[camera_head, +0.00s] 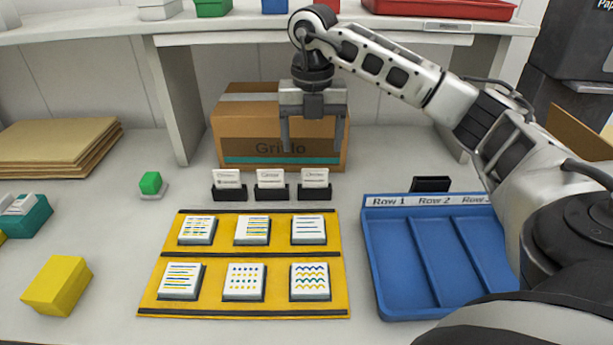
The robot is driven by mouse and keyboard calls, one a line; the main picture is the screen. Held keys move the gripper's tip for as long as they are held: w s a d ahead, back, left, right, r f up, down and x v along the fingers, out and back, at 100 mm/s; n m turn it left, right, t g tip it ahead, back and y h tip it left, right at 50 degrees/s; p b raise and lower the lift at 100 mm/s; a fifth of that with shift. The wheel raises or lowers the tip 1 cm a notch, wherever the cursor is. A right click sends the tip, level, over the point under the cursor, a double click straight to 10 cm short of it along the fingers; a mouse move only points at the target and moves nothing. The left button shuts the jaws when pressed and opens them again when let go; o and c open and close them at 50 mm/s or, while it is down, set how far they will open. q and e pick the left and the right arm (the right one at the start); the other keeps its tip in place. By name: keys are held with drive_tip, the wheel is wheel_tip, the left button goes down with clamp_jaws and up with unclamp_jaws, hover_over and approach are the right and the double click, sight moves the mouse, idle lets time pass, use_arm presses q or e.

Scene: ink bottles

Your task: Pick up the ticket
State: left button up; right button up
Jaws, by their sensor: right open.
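Three small white cards stand upright in black holders behind the yellow board: a left card (229,178), a middle card (270,178) and a right card (315,177). Their print is too small to read, and I cannot tell which one is the ticket. My right gripper (312,147) points down with its fingers apart and nothing between them. It shows just above the right card in the picture, in front of the cardboard box (235,135), and touches no card that I can see. My left gripper is not in view.
The yellow board (245,267) bears several white printed tiles. A blue tray (400,265) with row labels lies at the right, with a black holder (431,184) behind it. A green-topped piece (150,184) and a yellow block (57,285) lie left. Shelf supports flank the box.

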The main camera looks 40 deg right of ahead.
sight(315, 169)
wheel_tip(315, 169, down, 3)
drive_tip(key=shift+s+f, duration=0.1)
drive_tip(key=shift+f, duration=0.1)
drive_tip(key=shift+d+f+p, duration=0.15)
drive_tip(key=shift+f, duration=0.75)
drive_tip(key=shift+d+f+p, duration=0.1)
drive_tip(key=shift+d+f, duration=0.1)
drive_tip(key=shift+f, duration=0.7)
drive_tip(key=shift+d+f+p, duration=0.15)
drive_tip(key=shift+f, duration=0.75)
drive_tip(key=c, duration=1)
